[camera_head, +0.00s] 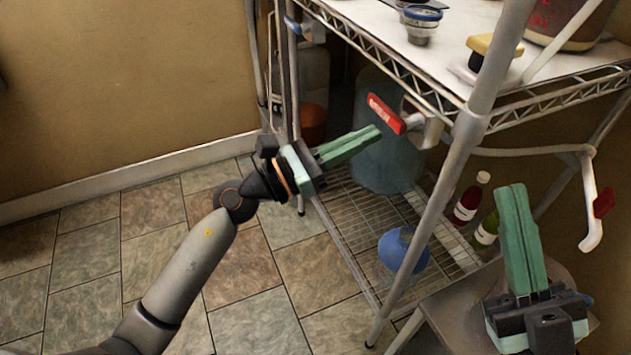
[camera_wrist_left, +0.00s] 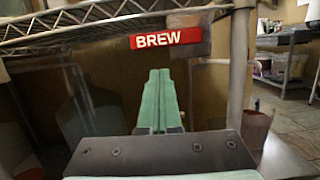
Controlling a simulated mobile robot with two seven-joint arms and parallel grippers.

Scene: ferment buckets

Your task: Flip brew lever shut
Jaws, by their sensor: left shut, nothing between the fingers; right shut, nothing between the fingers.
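The red brew lever (camera_head: 386,114) is mounted by the shelf's front edge in the head view, sticking out toward the left. In the left wrist view its red face reads BREW (camera_wrist_left: 166,38) and lies nearly level, above my fingertips. My left gripper (camera_head: 377,133) has its green fingers shut and empty, with the tips just below the lever; whether they touch it I cannot tell. The fingers also show in the left wrist view (camera_wrist_left: 160,72). My right gripper (camera_head: 511,188) is shut and empty at the lower right, pointing up, away from the lever.
A wire rack carries a white top shelf (camera_head: 385,30); its slanted post (camera_head: 440,190) stands right of the lever. Another red-tipped lever (camera_head: 604,203) hangs at the right. A blue ball (camera_head: 403,249) and bottles (camera_head: 467,203) are below. Tiled floor at left is clear.

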